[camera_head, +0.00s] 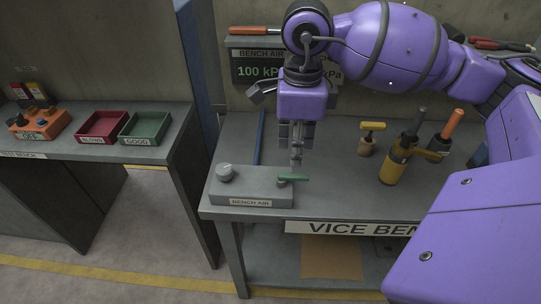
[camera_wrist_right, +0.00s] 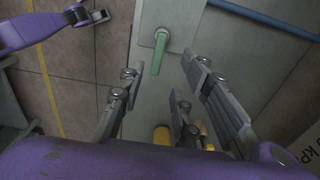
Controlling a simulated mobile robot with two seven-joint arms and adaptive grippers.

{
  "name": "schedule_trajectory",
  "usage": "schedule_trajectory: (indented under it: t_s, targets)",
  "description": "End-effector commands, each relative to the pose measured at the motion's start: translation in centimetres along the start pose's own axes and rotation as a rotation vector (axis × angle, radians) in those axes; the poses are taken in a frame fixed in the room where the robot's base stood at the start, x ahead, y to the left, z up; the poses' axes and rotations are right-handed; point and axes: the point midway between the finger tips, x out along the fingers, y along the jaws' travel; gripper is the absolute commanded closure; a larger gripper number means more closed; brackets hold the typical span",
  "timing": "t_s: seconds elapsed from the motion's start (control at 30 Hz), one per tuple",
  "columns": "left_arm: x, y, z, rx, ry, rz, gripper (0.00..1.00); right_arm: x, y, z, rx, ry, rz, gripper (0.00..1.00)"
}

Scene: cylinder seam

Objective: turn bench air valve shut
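The green bench air valve handle (camera_head: 294,177) lies on the right end of the grey BENCH AIR box (camera_head: 262,186), pointing right along the bench front. My right gripper (camera_head: 296,160) points down just above the handle. In the right wrist view the green handle (camera_wrist_right: 158,55) shows between and beyond the open fingers of my right gripper (camera_wrist_right: 162,70); I see no contact. Nothing is held. My left gripper (camera_wrist_right: 95,16) appears small at the upper left of the wrist view, its opening unclear; the head view does not show it.
A gauge display (camera_head: 255,71) is behind. Red (camera_head: 88,138) and green (camera_head: 157,140) trays sit on the left bench.

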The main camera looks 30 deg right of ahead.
Motion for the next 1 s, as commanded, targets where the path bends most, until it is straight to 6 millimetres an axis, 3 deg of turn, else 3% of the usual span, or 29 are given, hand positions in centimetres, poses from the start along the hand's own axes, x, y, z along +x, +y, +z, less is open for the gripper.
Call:
schedule_trajectory:
  t_s: [0.4, 0.77, 1.0]
  targets:
    - [-0.2, 0.3, -0.3, -0.001, -0.001, 0.006, 0.6, 6.2, 0.2, 0.1, -0.001, -0.004, 0.007, 0.69]
    - [-0.2, 0.2, -0.1, 0.002, -0.004, 0.006, 0.6, 7.0, 0.2, 0.2, -0.001, -0.005, 0.006, 0.69]
    - [-0.2, 0.2, -0.1, 0.003, -0.004, 0.005, 0.6, 6.9, 0.2, 0.2, -0.001, -0.005, 0.007, 0.98]
